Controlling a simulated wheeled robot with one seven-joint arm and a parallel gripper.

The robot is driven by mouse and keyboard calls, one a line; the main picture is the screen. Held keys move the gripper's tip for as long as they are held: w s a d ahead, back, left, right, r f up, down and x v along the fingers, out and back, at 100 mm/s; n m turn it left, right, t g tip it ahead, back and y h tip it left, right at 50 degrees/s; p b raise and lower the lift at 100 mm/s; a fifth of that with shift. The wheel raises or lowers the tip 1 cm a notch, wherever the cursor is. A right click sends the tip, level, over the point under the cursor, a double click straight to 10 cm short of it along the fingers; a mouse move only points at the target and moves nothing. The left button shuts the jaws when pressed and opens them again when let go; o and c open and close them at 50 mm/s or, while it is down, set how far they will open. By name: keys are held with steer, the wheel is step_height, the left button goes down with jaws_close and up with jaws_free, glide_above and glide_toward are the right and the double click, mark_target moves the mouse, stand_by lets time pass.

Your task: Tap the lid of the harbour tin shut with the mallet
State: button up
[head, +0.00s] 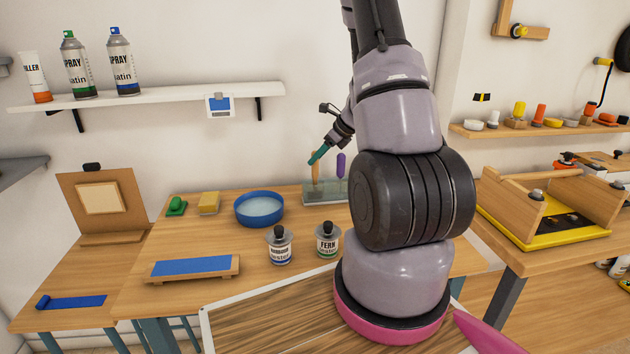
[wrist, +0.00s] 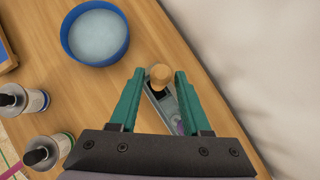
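The harbour tin (head: 280,247) stands on the table with a black-knobbed lid on top. Whether the lid is pressed home is too small to tell. A similar fern tin (head: 327,240) stands to its right. Two tins (wrist: 28,102) show at the left of the wrist view. My gripper (head: 317,156) is over a grey tray at the table's back. In the wrist view my gripper (wrist: 160,73) is open, its teal fingers on either side of a round wooden end (wrist: 159,76), with gaps visible. This upright wooden piece may be the mallet; its lower part is mostly hidden.
The tray (head: 316,197) also holds a purple-handled thing (head: 341,164). A blue bowl (head: 259,208) stands left of it. A yellow block (head: 209,203), a green thing and a blue-topped board (head: 192,267) lie further left. A shelf (head: 160,94) hangs above.

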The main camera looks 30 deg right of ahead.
jaws_close()
steer(key=shift+r, duration=4.55)
